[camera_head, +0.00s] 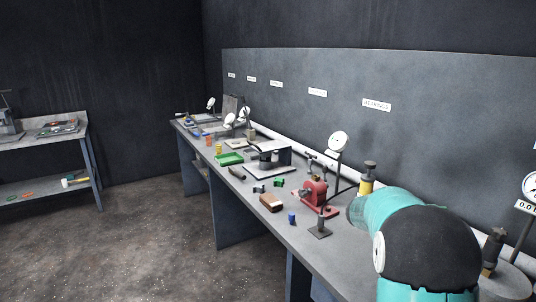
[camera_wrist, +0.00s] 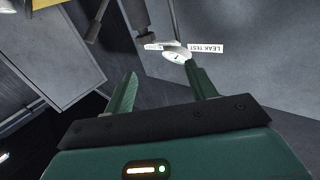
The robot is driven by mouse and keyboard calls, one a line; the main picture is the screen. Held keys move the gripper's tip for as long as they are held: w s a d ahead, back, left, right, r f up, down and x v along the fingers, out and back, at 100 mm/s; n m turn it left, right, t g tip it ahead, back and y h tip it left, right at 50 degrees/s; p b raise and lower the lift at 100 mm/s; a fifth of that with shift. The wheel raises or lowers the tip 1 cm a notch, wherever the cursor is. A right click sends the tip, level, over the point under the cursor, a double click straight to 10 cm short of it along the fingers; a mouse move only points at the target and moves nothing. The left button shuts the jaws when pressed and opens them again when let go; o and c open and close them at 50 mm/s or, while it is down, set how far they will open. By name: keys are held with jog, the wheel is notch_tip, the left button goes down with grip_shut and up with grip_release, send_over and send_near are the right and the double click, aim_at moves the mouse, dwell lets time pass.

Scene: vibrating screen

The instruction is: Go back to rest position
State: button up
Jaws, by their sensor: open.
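My gripper (camera_wrist: 162,95) shows in the wrist view with its two green fingers spread apart. Nothing is between the fingers. Beyond the fingertips are a white round gauge or lamp head (camera_wrist: 177,55) and a "LEAK TEST" label (camera_wrist: 206,48) on a grey panel. In the head view my teal and black arm fills the lower right, over the near end of the long workbench (camera_head: 262,220). The gripper itself cannot be made out in the head view.
The bench holds a red device (camera_head: 314,192), a brown block (camera_head: 271,202), a green tray (camera_head: 230,158) and several white lamps (camera_head: 338,141). A grey panel (camera_head: 430,125) stands behind it. A second table (camera_head: 60,138) is at the left. The floor (camera_head: 140,240) between is clear.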

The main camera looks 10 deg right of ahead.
jog(key=w+a+r+n+t+y, duration=0.2)
jog(key=w+a+r+n+t, duration=0.6)
jog(key=t, duration=0.6)
jog(key=s+a+r+n+t+y, duration=0.2)
jog(key=a+n+t+y, duration=0.7)
jog(key=a, duration=0.9)
jog(key=s+a+f+n+g+y, duration=0.3)
jog(key=s+a+f+g+y, duration=0.35)
jog(key=s+a, duration=0.3)
jog(key=s+f+n+g, duration=0.1)
jog(key=s+f, duration=0.3)
jog(key=s, duration=0.4)
jog(key=s+f+g, duration=0.4)
jog(key=s, duration=0.5)
jog(key=shift+a+n+g, duration=0.25)
jog(key=shift+n+g, duration=0.1)
jog(key=shift+n, duration=0.05)
jog(key=shift+c, duration=0.3)
